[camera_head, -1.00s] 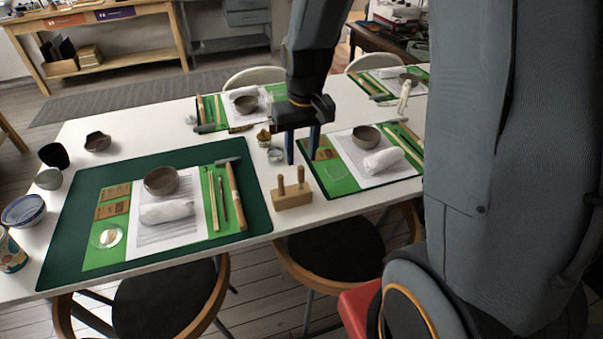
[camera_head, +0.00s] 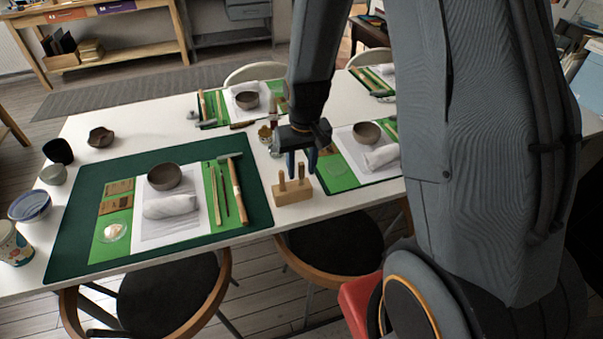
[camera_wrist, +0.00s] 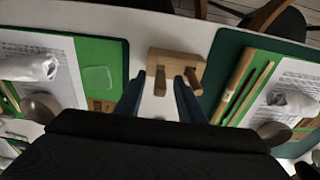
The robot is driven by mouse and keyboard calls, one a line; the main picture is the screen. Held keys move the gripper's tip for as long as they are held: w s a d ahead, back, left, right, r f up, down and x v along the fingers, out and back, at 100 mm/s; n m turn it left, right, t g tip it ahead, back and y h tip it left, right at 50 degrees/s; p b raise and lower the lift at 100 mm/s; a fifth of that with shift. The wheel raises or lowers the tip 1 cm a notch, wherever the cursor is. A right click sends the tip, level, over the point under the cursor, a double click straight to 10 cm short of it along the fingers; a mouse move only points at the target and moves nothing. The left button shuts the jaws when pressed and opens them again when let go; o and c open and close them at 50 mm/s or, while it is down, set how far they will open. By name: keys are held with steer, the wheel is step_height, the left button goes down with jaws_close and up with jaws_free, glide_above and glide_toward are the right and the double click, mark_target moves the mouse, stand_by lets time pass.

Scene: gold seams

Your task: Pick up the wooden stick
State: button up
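A small wooden block (camera_head: 293,193) stands on the white table with two upright wooden pegs in it. The right peg (camera_head: 301,172) and left peg (camera_head: 282,181) show in the head view. Thin wooden sticks (camera_head: 215,196) lie on the near green mat beside a wooden-handled hammer (camera_head: 237,190). I cannot tell which of these is the task's stick. My gripper (camera_head: 302,168) points down at the block, open and empty. In the wrist view the block (camera_wrist: 178,62) is just beyond the fingers; one peg (camera_wrist: 160,82) lies between their lines and the other (camera_wrist: 193,82) by the right finger.
A dark green mat (camera_head: 85,215) left of the block holds a grey bowl (camera_head: 164,176) and a white wrapped lump (camera_head: 170,206). Another setting with a bowl (camera_head: 366,134) lies to the right. Small jars (camera_head: 265,134) stand behind the gripper. Chairs line the front edge.

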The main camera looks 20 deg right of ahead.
jaws_close()
